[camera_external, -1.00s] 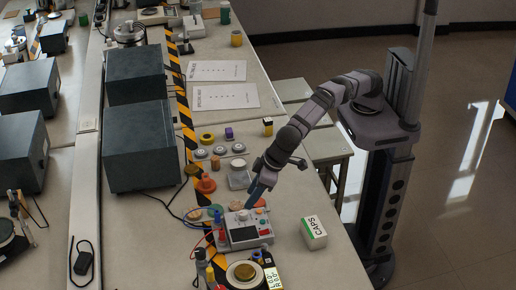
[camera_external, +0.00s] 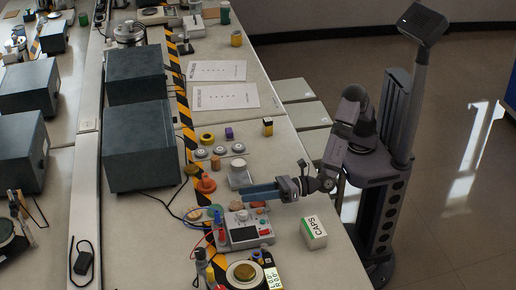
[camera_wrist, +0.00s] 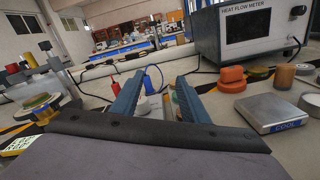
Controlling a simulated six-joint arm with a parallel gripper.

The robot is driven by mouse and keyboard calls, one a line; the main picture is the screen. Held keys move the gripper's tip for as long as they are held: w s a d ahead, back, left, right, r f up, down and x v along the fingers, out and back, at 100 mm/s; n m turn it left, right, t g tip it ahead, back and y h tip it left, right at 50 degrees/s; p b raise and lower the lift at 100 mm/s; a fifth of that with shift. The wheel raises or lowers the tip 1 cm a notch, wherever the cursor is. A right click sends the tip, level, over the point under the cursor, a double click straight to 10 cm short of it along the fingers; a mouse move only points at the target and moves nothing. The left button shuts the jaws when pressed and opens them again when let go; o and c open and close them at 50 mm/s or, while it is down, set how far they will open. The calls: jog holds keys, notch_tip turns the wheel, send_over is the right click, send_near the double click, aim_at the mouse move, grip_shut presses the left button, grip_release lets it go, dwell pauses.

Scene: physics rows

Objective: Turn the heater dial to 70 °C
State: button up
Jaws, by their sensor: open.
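A white control box (camera_external: 245,230) with a dark display, a red button and small knobs stands near the front of the bench. I cannot tell its dial setting; the markings are too small to read. My gripper (camera_external: 244,192) is level above the far side of the box, its blue fingers pointing left across the bench and hiding part of what lies behind. In the wrist view my gripper (camera_wrist: 160,80) shows two blue fingers spread apart. It is open, with nothing held. A pale round piece (camera_wrist: 143,107) shows beyond and between the fingers.
A round plate with a brass disc (camera_external: 244,271) sits in front. A heat flow meter (camera_wrist: 245,35) shows in the wrist view.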

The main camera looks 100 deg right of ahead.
aim_at(243, 213)
jog(key=s+a+f+n+y, duration=0.1)
jog(key=n, duration=0.1)
jog(key=s+a+f+n+y+b, duration=0.1)
jog(key=n+y, duration=0.1)
jog(key=s+a+f+n+y, duration=0.1)
jog(key=n, duration=0.2)
jog(key=shift+s+f, duration=0.2)
jog(key=shift+s, duration=0.15)
jog(key=shift+w+a, duration=0.25)
jog(key=shift+w, duration=0.95)
jog(key=shift+w+a, duration=0.2)
jog(key=shift+w, duration=1.05)
jog(key=shift+w+a, duration=0.25)
jog(key=shift+w, duration=0.95)
grip_shut()
